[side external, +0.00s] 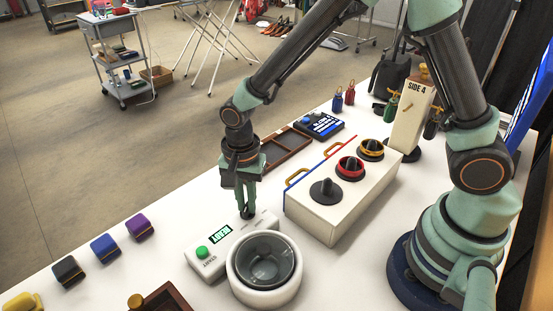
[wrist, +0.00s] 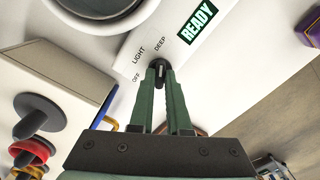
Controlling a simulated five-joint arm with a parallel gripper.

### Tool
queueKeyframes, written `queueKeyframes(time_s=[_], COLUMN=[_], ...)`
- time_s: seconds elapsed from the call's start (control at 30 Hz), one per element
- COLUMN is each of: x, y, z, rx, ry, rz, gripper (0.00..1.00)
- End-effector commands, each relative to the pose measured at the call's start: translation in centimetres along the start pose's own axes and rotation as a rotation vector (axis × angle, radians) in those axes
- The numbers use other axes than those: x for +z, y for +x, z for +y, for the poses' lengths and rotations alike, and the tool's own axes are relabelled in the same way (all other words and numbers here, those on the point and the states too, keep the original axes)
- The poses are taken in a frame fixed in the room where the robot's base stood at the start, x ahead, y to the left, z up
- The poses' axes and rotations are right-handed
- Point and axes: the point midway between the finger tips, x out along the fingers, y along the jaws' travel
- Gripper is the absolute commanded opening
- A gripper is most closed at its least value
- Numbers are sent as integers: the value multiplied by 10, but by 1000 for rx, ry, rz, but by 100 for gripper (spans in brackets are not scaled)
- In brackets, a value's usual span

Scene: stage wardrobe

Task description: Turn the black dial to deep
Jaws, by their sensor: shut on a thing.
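The small black dial (wrist: 159,69) sits on a white panel (wrist: 130,48) marked OFF, LIGHT and DEEP. A pale line on the dial is too small to tell surely which word it points at. My green gripper (wrist: 160,68) is shut on the dial, with its fingertips on either side of it. In the side view my gripper (side external: 246,214) reaches straight down to the right end of the white unit (side external: 222,247). That unit has a green START button (side external: 202,252) and a green READY display (side external: 221,235). The fingers mostly hide the dial there.
A white round pot with a glass bowl (side external: 265,270) stands close in front of the unit. A cream box (side external: 335,215) with black, red and yellow knobs stands to the right. A brown tray (side external: 285,148) lies behind. Black, blue and purple blocks (side external: 105,247) sit at left.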

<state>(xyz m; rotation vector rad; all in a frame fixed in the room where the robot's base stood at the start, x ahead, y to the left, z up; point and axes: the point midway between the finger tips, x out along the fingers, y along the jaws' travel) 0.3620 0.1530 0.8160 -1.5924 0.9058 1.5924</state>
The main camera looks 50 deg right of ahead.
Motion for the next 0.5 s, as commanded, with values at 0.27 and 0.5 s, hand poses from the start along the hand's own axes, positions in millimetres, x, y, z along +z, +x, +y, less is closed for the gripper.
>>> queueKeyframes(time_s=[0.27,0.5], x=[0,-1], y=[-1,-1], z=[0,0], rx=[-1,-1], ry=[31,31], rz=[0,0], gripper=[0,0])
